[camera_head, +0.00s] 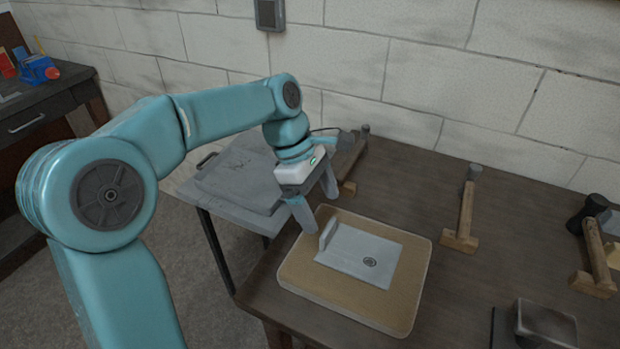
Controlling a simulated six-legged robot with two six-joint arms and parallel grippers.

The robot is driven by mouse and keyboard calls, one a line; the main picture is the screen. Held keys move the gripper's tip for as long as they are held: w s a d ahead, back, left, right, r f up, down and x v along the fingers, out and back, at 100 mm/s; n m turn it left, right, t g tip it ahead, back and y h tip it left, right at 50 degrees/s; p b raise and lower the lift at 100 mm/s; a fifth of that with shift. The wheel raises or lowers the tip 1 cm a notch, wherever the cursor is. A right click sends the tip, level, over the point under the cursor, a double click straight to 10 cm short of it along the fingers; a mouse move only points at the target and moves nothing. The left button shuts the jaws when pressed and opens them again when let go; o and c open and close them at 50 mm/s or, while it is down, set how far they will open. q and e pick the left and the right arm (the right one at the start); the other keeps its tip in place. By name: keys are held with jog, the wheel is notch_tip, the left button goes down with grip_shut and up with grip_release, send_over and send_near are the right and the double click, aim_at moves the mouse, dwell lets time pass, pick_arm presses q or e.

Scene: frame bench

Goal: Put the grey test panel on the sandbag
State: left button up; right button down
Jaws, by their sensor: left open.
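The grey test panel (352,254) is a flat light-grey plate with an upright lip at its left end and a dark round mark. It lies flat on the tan, rounded-corner pad that looks like the sandbag (408,308), within its edges. My left gripper (317,205) is open and empty, with its fingers pointing down near the panel's upright lip and the sandbag's back-left edge. I cannot tell whether a finger touches the panel. My right gripper is not in view.
The sandbag lies on a dark wooden bench (400,185). Wooden stands (462,225) and (592,270) are behind and right of it. A grey metal block (543,325) sits front right. A grey side table (235,175) stands left, and a brick wall runs behind.

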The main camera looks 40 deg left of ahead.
pick_arm(q)
jog(key=v, duration=0.6)
jog(key=shift+r+p, duration=0.3)
jog(key=shift+p, duration=0.05)
jog(key=shift+a, duration=0.15)
jog(key=shift+s+f, duration=0.1)
jog(key=shift+s, duration=0.05)
